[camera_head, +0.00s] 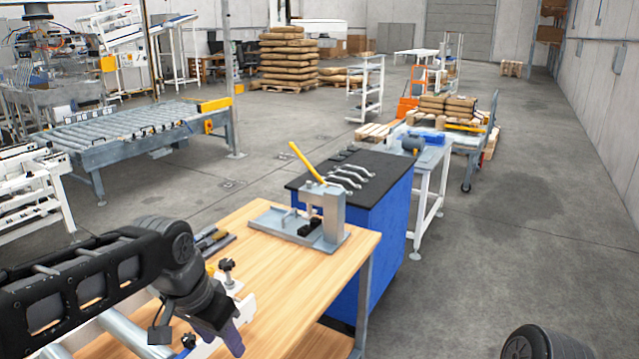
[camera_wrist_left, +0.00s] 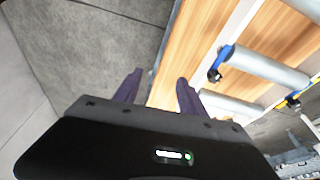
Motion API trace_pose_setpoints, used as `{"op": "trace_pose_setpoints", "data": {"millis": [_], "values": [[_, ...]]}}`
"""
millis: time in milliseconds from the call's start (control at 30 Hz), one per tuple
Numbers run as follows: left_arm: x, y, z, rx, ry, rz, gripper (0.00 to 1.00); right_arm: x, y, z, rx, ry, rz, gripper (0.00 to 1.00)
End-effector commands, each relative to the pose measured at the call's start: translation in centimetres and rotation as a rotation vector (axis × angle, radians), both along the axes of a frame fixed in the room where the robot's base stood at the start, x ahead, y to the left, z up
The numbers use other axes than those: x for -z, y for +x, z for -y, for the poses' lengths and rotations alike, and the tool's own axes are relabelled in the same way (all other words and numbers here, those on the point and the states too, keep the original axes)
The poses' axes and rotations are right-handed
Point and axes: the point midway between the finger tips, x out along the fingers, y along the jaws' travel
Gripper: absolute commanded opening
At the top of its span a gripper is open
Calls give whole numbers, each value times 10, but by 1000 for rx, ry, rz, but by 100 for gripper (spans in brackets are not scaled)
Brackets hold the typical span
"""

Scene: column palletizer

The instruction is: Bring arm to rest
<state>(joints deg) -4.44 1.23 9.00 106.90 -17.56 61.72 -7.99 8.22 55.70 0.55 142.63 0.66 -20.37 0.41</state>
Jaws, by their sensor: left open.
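My left arm comes in from the left in the head view, over the near edge of the wooden workbench (camera_head: 290,285). My left gripper (camera_head: 232,340) points down at the front of the bench, partly cut off by the lower picture edge. In the left wrist view its two dark fingers (camera_wrist_left: 158,92) stand apart with nothing between them. Below them are the bench edge and grey floor. A dark rounded part of mine shows at the lower right of the head view; my right gripper is not seen.
A grey press with a yellow lever (camera_head: 325,215) stands at the bench's far end. Metal rollers (camera_wrist_left: 265,68) in a frame lie close beside the left gripper. A blue cabinet (camera_head: 375,235) with wrenches on its black top stands behind. The floor (camera_head: 510,250) to the right is clear.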

Motion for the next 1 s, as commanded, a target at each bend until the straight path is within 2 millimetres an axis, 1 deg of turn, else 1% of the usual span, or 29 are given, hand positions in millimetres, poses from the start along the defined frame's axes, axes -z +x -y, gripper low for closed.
{"op": "trace_pose_setpoints", "data": {"millis": [167,267,367,400,433,467,500,567,600,667,700,767,800,900,1000], "values": [[33,27,30,-32,-103,84,48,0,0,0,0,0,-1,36],[69,41,50,-67,-177,116,48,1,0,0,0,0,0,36],[130,45,71,-135,-266,122,48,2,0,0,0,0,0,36],[163,42,79,-178,-302,114,48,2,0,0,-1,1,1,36],[187,37,84,-212,-325,107,48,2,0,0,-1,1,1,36],[211,30,87,-247,-346,97,48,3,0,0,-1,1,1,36],[242,17,90,-295,-366,79,48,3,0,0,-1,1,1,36],[285,-7,92,-364,-381,46,48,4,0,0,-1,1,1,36],[311,-26,92,-404,-384,19,48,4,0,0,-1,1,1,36],[346,-59,91,-459,-377,-32,48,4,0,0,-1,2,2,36],[366,-82,90,-489,-369,-69,48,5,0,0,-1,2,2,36],[389,-116,90,-517,-352,-130,48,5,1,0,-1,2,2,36],[401,-137,90,-528,-341,-172,48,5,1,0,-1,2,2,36],[421,-180,91,-541,-316,-271,48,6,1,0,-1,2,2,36],[433,-204,92,-549,-303,-328,48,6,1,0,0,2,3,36]]}}
